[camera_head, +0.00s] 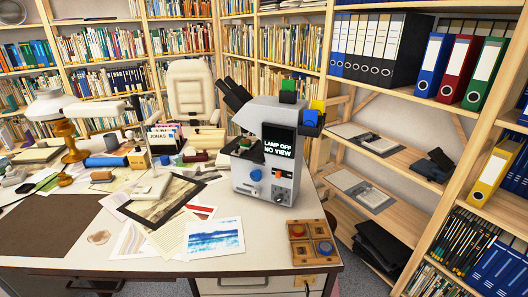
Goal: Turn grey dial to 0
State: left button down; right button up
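A grey microscope-like device (265,155) stands upright at the right end of the desk, with black eyepieces at its upper left. Its dark screen (279,141) reads "LAMP OFF NO VIEW". On its front below the screen are a blue knob (256,175), a small orange-red button (278,174) and a grey round dial (281,195) low on the right. The dial is too small to read its setting. Green, yellow and blue blocks sit on the device's top and right side. Neither of my grippers is in view, and nothing touches the dial.
A wooden tray (313,253) with coloured round pieces lies in front of the device at the desk's right corner. Prints and papers (214,238) cover the desk to the left. A white chair (190,92) stands behind. Shelves with binders (377,48) rise at the right.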

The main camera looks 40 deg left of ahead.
aim_at(278, 199)
jog(key=i+u, duration=0.15)
jog(key=u, duration=0.2)
jog(key=i+u, duration=0.15)
jog(key=u, duration=0.2)
jog(key=i+l+u, duration=0.1)
jog(key=u, duration=0.3)
